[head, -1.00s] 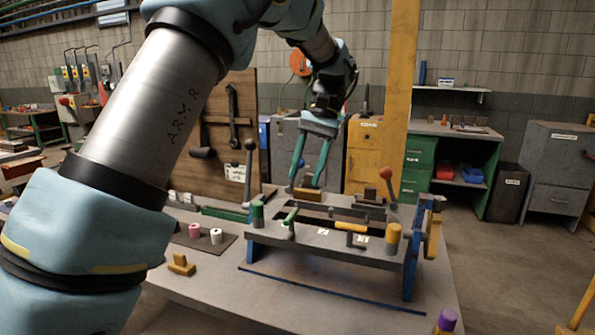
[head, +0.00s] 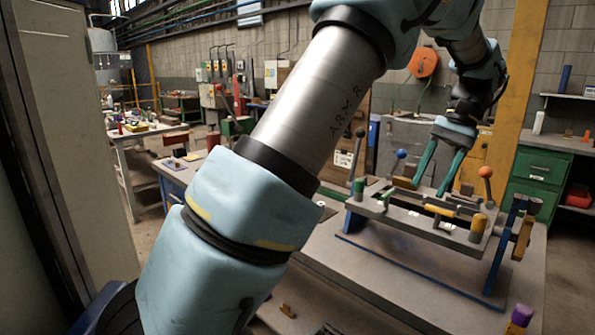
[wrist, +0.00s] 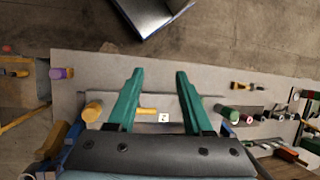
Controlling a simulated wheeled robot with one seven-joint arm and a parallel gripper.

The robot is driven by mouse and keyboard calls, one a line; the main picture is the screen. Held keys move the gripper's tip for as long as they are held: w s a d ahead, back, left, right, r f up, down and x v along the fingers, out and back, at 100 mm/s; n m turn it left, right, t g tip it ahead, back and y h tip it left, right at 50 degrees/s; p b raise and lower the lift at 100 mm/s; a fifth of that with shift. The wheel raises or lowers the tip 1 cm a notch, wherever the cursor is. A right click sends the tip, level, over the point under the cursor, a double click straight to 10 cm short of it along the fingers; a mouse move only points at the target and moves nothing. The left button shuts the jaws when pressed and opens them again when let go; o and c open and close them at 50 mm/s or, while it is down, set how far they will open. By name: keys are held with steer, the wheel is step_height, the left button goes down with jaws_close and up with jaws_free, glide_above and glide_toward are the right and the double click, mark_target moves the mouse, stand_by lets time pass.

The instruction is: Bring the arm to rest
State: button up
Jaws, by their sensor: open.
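My gripper (head: 430,190) hangs from my raised arm over the back of the bench fixture (head: 400,220) in the head view. Its two green fingers are apart with nothing between them. In the wrist view the open fingers (wrist: 155,78) point across the table top, and the space between the tips is empty. My arm hides part of the table to the left.
The fixture stands on a grey table (head: 350,290). A purple-topped item (head: 521,316) is near its front right edge. A yellow post (head: 525,70) rises behind. A green cabinet (head: 540,180) is at the right. A tall grey panel (head: 75,140) is close on the left.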

steer(key=w+a+f+n+h, duration=0.1)
steer(key=w+a+f, duration=0.1)
steer(key=a, duration=0.3)
steer(key=w+a+f+n+h, duration=0.1)
steer(key=a+f, duration=0.1)
steer(key=a, duration=0.4)
steer(key=s+a+f+n+t+h, duration=0.1)
steer(key=s+a+f, duration=0.3)
steer(key=a, duration=0.7)
steer(key=s+a+f+n+t+h, duration=0.1)
steer(key=s+a+f+n+t, duration=0.1)
steer(key=a, duration=0.9)
step_height(320, 180, down, 2)
steer(key=shift+s+a+f+n+h, duration=0.1)
steer(key=shift+s+a+n+h, duration=0.3)
steer(key=shift+s+n, duration=0.65)
steer(key=shift+o, duration=0.2)
